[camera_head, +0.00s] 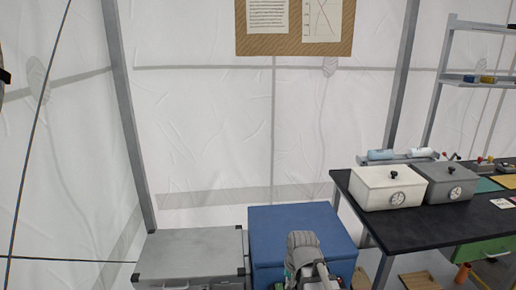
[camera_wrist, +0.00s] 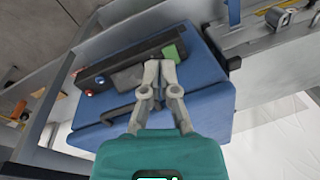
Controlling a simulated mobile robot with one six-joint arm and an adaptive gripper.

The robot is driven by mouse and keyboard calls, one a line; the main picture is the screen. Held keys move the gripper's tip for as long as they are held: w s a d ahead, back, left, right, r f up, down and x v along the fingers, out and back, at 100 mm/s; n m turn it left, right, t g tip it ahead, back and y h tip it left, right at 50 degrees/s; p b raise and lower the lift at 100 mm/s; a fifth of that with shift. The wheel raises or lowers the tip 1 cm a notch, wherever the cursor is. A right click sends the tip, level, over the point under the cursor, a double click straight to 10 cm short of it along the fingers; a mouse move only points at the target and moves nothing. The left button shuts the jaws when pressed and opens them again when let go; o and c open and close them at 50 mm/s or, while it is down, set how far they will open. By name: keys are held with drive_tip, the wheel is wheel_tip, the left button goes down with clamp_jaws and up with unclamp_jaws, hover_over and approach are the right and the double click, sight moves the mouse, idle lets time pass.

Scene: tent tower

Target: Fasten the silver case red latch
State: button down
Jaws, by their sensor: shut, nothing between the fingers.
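The silver case (camera_head: 190,250), grey with black corners, stands at the lower left in the head view, its lid down. Its front is mostly cut off there. In the wrist view part of its front, with a metal handle (camera_wrist: 280,18), shows at the upper right. I cannot make out the red latch clearly, nor whether it is fastened. My gripper (camera_wrist: 158,66) is shut and empty, in front of the blue case (camera_wrist: 205,95) and apart from the silver case. In the head view my wrist hides part of the blue case (camera_head: 265,225).
The blue case stands right beside the silver case and has a dark front strip (camera_wrist: 120,75) with a green patch. A black table (camera_head: 400,225) at right holds a white box (camera_head: 390,188) and a grey box (camera_head: 445,182). White tent walls stand behind.

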drive_tip(key=s+d+r+n+h+p, duration=0.1)
drive_tip(key=s+d+r+n+p, duration=0.1)
drive_tip(key=s+d+r+p, duration=0.2)
drive_tip(key=d+r, duration=0.1)
drive_tip(key=d, duration=0.2)
drive_tip(key=shift+s+r+n+g, duration=0.15)
drive_tip(key=shift+s+n+g, duration=0.15)
